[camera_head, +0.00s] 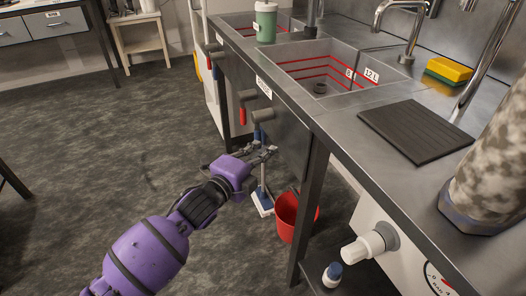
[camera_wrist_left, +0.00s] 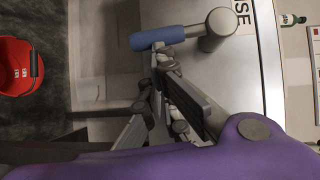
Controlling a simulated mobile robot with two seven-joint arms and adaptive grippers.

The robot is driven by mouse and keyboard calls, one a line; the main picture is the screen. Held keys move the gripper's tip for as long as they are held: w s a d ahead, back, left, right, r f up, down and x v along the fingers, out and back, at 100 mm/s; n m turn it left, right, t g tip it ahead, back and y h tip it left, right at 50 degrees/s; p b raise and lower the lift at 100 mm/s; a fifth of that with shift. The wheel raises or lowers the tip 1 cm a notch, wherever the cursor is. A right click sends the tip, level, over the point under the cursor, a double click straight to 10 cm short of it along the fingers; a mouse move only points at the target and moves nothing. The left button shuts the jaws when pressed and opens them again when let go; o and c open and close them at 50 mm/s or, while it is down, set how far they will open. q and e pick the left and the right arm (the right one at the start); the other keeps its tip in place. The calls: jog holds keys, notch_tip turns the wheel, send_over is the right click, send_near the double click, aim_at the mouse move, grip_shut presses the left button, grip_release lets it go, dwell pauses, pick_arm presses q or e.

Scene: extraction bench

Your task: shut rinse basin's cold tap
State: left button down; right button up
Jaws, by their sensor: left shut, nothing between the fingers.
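The rinse basin (camera_head: 308,60) is a steel sink with red level lines in the bench top. Its cold tap has a blue lever (camera_head: 258,132) on a grey stub on the bench's front panel, hanging downward in the head view. The blue lever (camera_wrist_left: 157,38) and its round grey hub (camera_wrist_left: 217,30) show clearly in the left wrist view. My left gripper (camera_head: 270,151) is shut and empty, just below the lever. In the left wrist view its fingertips (camera_wrist_left: 160,58) are very close to the lever; I cannot tell whether they touch. My right gripper is not in view.
A red-handled tap (camera_head: 243,112) sits beside the blue one. A red bucket (camera_head: 296,216) stands below, near a bench leg (camera_head: 309,205). A white knob (camera_head: 368,244) sticks out at the right. The floor (camera_head: 110,140) at the left is clear.

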pick_arm(q)
jog(key=shift+w+a+f, duration=0.15)
jog(key=shift+w, duration=0.2)
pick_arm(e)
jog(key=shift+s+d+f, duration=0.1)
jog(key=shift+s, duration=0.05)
pick_arm(q)
jog(key=shift+w+a+f, duration=0.1)
jog(key=shift+a, duration=0.05)
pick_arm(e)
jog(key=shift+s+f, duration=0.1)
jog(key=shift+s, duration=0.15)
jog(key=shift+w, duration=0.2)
pick_arm(q)
jog(key=v, duration=1.2)
